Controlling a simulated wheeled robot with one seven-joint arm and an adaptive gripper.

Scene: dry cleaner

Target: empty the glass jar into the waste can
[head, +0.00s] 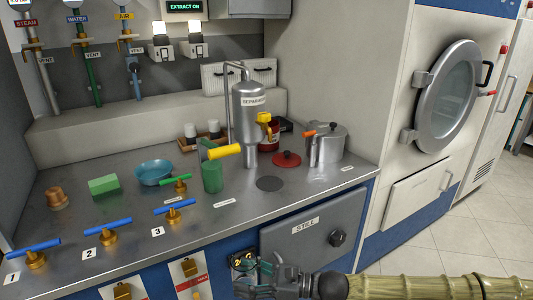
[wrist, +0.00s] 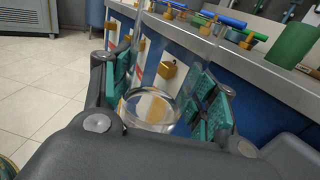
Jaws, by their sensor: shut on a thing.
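The glass jar (wrist: 150,108) is clear and sits between the teal finger pads of my gripper (wrist: 165,100) in the wrist view. My gripper is shut on it. The round glass end nearest the camera shows plainly; what the jar holds is hard to make out through the clear glass. In the head view my gripper (head: 265,272) is low, in front of the counter's blue front, and the jar is hard to pick out there.
The steel counter (head: 125,225) carries blue-handled valves (head: 108,230), a green cylinder (head: 212,178), a blue bowl (head: 154,173), a separator (head: 249,110) and a steel pot (head: 327,145). A grey still door (head: 305,238) is in its front. Tiled floor (wrist: 50,75) is open at left.

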